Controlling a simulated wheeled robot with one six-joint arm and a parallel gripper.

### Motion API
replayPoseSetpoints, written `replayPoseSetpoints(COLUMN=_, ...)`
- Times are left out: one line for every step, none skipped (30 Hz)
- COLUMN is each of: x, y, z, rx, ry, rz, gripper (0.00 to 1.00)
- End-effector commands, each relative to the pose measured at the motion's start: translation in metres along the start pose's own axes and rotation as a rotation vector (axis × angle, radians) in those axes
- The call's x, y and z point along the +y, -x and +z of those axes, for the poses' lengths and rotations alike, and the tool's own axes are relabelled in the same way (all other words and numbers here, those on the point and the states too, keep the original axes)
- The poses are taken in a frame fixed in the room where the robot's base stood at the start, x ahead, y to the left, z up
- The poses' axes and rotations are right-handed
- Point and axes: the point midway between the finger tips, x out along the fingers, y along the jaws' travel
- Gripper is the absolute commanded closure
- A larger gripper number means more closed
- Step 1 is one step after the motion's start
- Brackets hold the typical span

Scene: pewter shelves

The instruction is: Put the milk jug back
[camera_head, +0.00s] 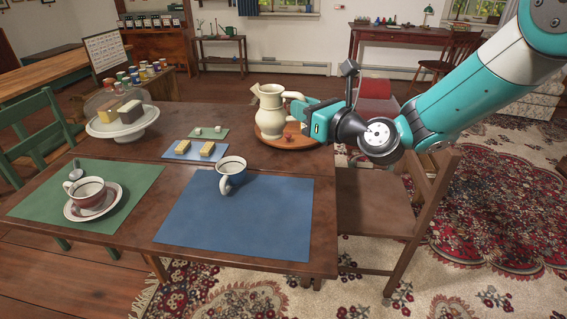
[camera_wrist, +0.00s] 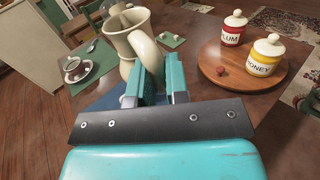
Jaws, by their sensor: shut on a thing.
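The cream milk jug (camera_head: 271,112) is upright, with its spout to the left and its handle toward my gripper (camera_head: 297,108). In the wrist view my gripper (camera_wrist: 156,82) is shut on the handle of the jug (camera_wrist: 124,35). In the head view the jug overlaps the round wooden board (camera_head: 287,143); in the wrist view it is to the left of the board (camera_wrist: 227,80). I cannot tell whether its base touches anything.
The board holds a plum jar (camera_wrist: 233,30), a honey jar (camera_wrist: 264,62) and a small red thing (camera_wrist: 221,71). A cup (camera_head: 231,176) stands on the blue mat (camera_head: 250,222). A cup and saucer (camera_head: 92,203) are on the green mat. A cake stand (camera_head: 122,128) is at left.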

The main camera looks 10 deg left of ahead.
Motion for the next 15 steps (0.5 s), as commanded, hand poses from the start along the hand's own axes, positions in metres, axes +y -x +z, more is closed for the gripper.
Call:
replayPoseSetpoints(x=-0.007, y=0.005, z=0.029, rx=-0.007, ry=0.003, rz=-0.058, gripper=1.0)
replayPoseSetpoints(x=-0.012, y=0.008, z=0.033, rx=-0.007, ry=0.002, rz=-0.086, gripper=1.0)
replayPoseSetpoints(x=-0.017, y=0.011, z=0.039, rx=-0.009, ry=0.001, rz=-0.116, gripper=1.0)
replayPoseSetpoints(x=-0.02, y=0.013, z=0.041, rx=-0.009, ry=0.001, rz=-0.133, gripper=1.0)
replayPoseSetpoints(x=-0.022, y=0.014, z=0.042, rx=-0.007, ry=0.0, rz=-0.146, gripper=1.0)
replayPoseSetpoints(x=-0.024, y=0.015, z=0.041, rx=-0.007, ry=-0.001, rz=-0.159, gripper=1.0)
replayPoseSetpoints(x=-0.026, y=0.016, z=0.039, rx=-0.007, ry=-0.001, rz=-0.166, gripper=1.0)
replayPoseSetpoints(x=-0.027, y=0.017, z=0.035, rx=-0.007, ry=-0.002, rz=-0.171, gripper=1.0)
replayPoseSetpoints(x=-0.028, y=0.017, z=0.026, rx=-0.005, ry=-0.003, rz=-0.174, gripper=1.0)
replayPoseSetpoints(x=-0.028, y=0.017, z=0.018, rx=-0.004, ry=-0.003, rz=-0.175, gripper=1.0)
replayPoseSetpoints(x=-0.028, y=0.017, z=0.01, rx=-0.004, ry=-0.003, rz=-0.175, gripper=1.0)
replayPoseSetpoints(x=-0.028, y=0.016, z=-0.003, rx=-0.003, ry=-0.005, rz=-0.174, gripper=1.0)
replayPoseSetpoints(x=-0.028, y=0.016, z=-0.012, rx=-0.003, ry=-0.004, rz=-0.173, gripper=1.0)
replayPoseSetpoints(x=-0.029, y=0.016, z=-0.022, rx=-0.002, ry=-0.004, rz=-0.173, gripper=1.0)
replayPoseSetpoints(x=-0.029, y=0.016, z=-0.033, rx=-0.004, ry=-0.005, rz=-0.173, gripper=1.0)
